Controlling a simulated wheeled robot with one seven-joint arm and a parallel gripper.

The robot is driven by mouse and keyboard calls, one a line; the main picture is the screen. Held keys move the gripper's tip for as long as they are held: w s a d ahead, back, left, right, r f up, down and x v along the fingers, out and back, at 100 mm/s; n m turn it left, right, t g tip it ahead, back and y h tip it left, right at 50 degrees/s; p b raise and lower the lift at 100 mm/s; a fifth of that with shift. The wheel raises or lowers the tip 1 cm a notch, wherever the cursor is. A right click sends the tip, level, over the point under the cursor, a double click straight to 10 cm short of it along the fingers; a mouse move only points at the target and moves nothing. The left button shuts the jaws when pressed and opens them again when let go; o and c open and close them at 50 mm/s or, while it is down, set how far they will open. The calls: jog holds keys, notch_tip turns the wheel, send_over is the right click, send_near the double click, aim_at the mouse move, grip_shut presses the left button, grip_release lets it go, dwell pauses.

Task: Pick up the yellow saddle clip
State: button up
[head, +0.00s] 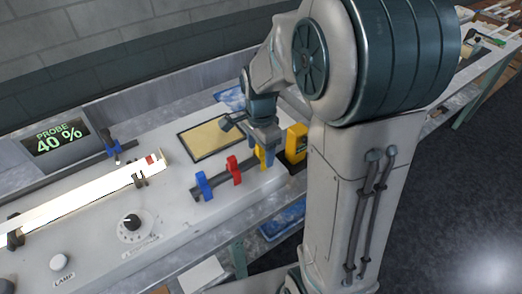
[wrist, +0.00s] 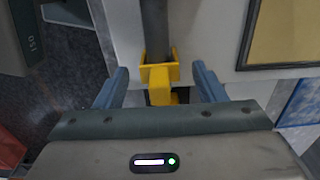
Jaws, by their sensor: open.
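The yellow saddle clip (wrist: 160,73) sits on the end part of a dark rod (wrist: 154,28) in the wrist view. My gripper (wrist: 160,70) is open, with one blue-grey finger on each side of the clip and a visible gap on both sides. In the head view my gripper (head: 266,140) is lowered over the yellow clip (head: 263,157), which is partly hidden behind the fingers. Whether the fingers reach down to the clip's height is hard to tell.
A red clip (head: 234,170) and a blue clip (head: 203,186) stand on the same rail. A yellow-and-black object (head: 297,143) is close on the right. A tan mat (head: 212,138) lies behind. A bright glowing tube (head: 85,199) is at left.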

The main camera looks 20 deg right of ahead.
notch_tip(320, 180, down, 2)
jog(key=c, duration=1)
jog(key=shift+c, duration=0.2)
